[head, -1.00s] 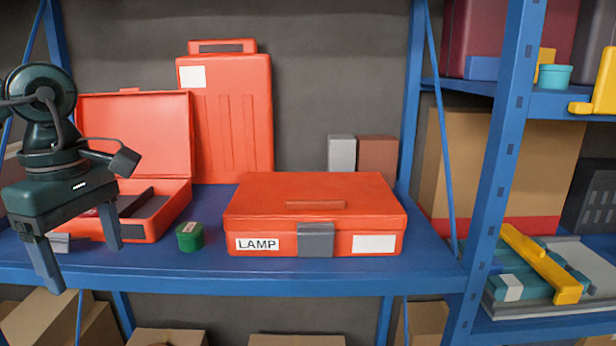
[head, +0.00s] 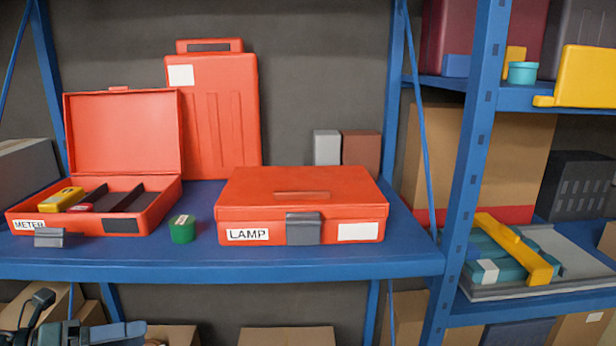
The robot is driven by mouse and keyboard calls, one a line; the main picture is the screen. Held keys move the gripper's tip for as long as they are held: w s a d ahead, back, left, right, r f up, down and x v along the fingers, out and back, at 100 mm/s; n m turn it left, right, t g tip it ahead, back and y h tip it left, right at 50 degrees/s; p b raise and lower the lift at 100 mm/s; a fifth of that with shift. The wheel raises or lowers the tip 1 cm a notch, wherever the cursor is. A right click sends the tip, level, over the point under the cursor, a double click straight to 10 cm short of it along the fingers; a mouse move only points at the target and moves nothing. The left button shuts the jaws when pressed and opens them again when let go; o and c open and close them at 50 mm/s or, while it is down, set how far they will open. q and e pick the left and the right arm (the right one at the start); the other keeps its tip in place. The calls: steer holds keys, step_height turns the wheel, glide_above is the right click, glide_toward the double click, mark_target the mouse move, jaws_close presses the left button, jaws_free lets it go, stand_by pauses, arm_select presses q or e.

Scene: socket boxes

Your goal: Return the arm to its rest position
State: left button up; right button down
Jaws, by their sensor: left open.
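My left gripper (head: 118,333) is low in the bottom left corner of the head view, below the shelf's front edge and partly cut off by the frame. It is open and apart from the boxes. The open red box labelled METER (head: 150,216) stands on the blue shelf (head: 330,262) with its lid up. A yellow item (head: 61,199) and a smaller red item lie in its left part. The closed red box labelled LAMP (head: 300,208) stands to the right, its grey latch down over the front. My right gripper is out of view.
A green round container (head: 182,229) stands between the boxes. A tall red case (head: 212,118) stands behind. A grey block (head: 327,147) and a brown block (head: 361,154) are at the back. A blue post (head: 470,170) rises at the right. Cardboard boxes (head: 287,340) sit below.

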arm_select(q)
steer(key=s+d+f+n+t+y, duration=0.25)
steer(key=f+n+t+y, duration=0.45)
steer(key=f+n, duration=1.15)
steer(key=s+d+f+n+g+y, duration=0.2)
steer(key=s+d+f+n+g, duration=0.3)
steer(key=d+n, duration=0.8)
steer(key=s+f+n, duration=0.1)
steer(key=s+f, duration=0.1)
steer(key=s, duration=0.1)
steer(key=shift+s+f+n+y, duration=0.2)
steer(key=shift+s+n+y, duration=0.1)
steer(key=shift+s+n, duration=0.1)
steer(key=shift+c, duration=0.2)
